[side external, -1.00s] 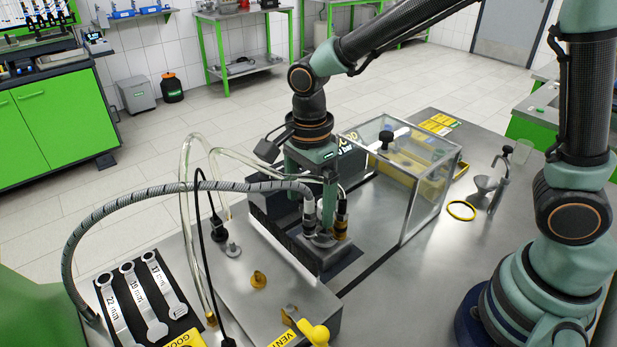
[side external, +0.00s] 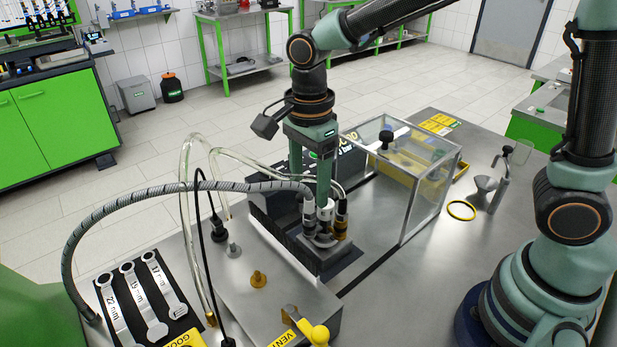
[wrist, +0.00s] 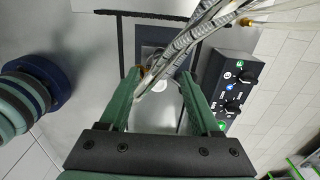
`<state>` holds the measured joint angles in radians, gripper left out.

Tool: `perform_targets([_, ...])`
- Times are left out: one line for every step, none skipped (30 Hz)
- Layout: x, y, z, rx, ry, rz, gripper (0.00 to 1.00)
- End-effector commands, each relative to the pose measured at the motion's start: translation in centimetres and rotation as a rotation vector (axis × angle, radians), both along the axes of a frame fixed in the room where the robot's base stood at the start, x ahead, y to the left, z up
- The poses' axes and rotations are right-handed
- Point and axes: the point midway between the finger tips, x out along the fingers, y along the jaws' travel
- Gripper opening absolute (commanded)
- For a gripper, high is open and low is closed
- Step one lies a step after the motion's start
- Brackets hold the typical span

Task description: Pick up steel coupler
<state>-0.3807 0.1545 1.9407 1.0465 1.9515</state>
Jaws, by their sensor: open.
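A pale metal coupler (side external: 309,210) at the end of the grey ribbed hose stands upright on the dark block in the side view. A whitish round-topped fitting (side external: 326,211) stands beside it, and a black and brass fitting (side external: 341,218) stands to the right. I cannot tell for certain which one is the steel coupler. My gripper (side external: 311,190) points down above this group with its fingers apart. In the wrist view, my gripper (wrist: 168,82) is open, with a whitish round part (wrist: 158,86) low between the fingers. The ribbed hose partly covers the view there.
The grey ribbed hose (side external: 150,192) and clear tubes (side external: 184,165) arch close to the left. A clear-walled box (side external: 425,190) stands to the right. Wrenches (side external: 140,300) lie at front left. A yellow-handled valve (side external: 314,330) is in front. A yellow ring (side external: 461,210) lies on the open table.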

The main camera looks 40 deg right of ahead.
Motion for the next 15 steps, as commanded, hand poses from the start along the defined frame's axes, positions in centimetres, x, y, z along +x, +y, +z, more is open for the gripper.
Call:
perform_targets([0.0,0.0,0.0,0.000,0.000,0.000,0.64])
perform_targets([0.0,0.0,0.0,0.000,0.000,0.000,0.64])
perform_targets([0.0,0.0,0.0,0.000,0.000,0.000,0.64])
perform_targets([0.0,0.0,0.0,0.000,0.000,0.000,0.64])
perform_targets([0.0,0.0,0.0,0.000,0.000,-0.001,0.64])
perform_targets([0.1,0.0,0.3,0.001,-0.002,-0.010,0.64])
perform_targets([0.2,0.0,0.7,0.002,-0.004,-0.026,0.64])
perform_targets([0.3,0.0,1.3,0.003,-0.006,-0.053,0.64])
perform_targets([0.4,-0.1,2.3,0.004,-0.008,-0.096,0.64])
perform_targets([0.4,-0.1,3.1,0.004,-0.009,-0.130,0.64])
perform_targets([0.4,-0.2,3.8,0.004,-0.008,-0.163,0.64])
perform_targets([0.4,-0.3,4.7,0.004,-0.007,-0.201,0.64])
perform_targets([0.4,-0.3,5.1,0.003,-0.005,-0.225,0.64])
perform_targets([0.3,-0.4,5.3,0.002,-0.004,-0.243,0.64])
perform_targets([0.3,-0.4,5.4,0.001,-0.002,-0.258,0.64])
